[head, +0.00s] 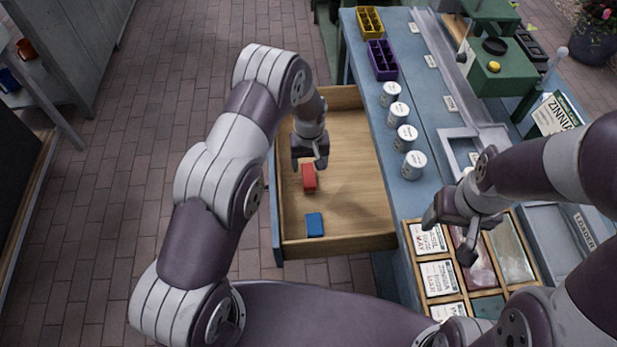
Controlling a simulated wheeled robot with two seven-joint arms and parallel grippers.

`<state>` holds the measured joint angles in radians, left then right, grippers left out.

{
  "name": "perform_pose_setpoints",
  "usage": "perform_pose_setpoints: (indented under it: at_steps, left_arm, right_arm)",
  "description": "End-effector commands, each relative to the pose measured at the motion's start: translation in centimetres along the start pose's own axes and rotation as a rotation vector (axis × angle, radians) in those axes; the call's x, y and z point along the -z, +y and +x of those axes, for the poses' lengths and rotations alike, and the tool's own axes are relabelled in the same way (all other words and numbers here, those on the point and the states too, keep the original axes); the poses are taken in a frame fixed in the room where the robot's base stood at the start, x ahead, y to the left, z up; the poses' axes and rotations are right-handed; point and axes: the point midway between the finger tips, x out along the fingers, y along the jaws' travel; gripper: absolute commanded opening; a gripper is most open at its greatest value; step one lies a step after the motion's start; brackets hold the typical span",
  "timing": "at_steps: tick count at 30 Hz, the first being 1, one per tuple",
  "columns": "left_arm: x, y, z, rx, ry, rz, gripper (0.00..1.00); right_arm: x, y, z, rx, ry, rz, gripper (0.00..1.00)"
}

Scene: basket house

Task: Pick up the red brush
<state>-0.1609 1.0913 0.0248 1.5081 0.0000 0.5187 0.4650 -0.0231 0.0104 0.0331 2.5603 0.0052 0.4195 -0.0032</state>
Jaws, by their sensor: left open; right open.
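The red brush (309,178) is a small red block-like shape lying in an open wooden drawer (360,215). My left gripper (310,163) is open, pointing down into the drawer just behind the red brush. Its fingers are at or very near the brush's far end; I cannot tell whether they touch it. My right gripper (451,240) is open and empty above the compartment tray on the right.
A blue block-like thing (315,225) lies nearer in the drawer. Several white cans (407,138) line the blue bench (410,190) beside it. A wooden tray of seed packets (408,247) lies under my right gripper. The drawer's right half is bare.

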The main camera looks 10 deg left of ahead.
Motion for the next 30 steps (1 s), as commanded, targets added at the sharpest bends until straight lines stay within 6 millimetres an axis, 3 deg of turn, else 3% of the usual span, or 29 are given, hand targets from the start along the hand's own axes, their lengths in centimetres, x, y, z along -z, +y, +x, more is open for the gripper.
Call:
perform_pose_setpoints:
  at_steps: [14, 22, 23, 27, 30]
  left_arm:
    - [-0.1, -0.2, 7.6, 0.000, 0.000, 0.002, 0.70]
    - [-0.1, -0.1, 8.3, -0.001, 0.001, 0.002, 0.70]
    - [-0.1, -0.1, 8.3, -0.001, 0.001, 0.002, 0.64]
    - [-0.1, -0.1, 8.3, -0.001, 0.001, 0.003, 0.18]
    - [-0.1, -0.1, 8.2, -0.001, 0.002, 0.003, 0.14]
  right_arm:
    - [0.1, 0.0, -0.8, 0.000, 0.000, 0.000, 0.70]
    - [0.1, 0.0, -0.8, 0.000, 0.000, 0.000, 0.70]
    - [0.1, 0.0, -0.8, 0.000, 0.000, 0.000, 0.70]
    - [0.1, 0.0, -0.8, 0.000, 0.000, 0.000, 0.70]
    - [0.1, 0.0, -0.8, 0.000, 0.000, 0.000, 0.70]
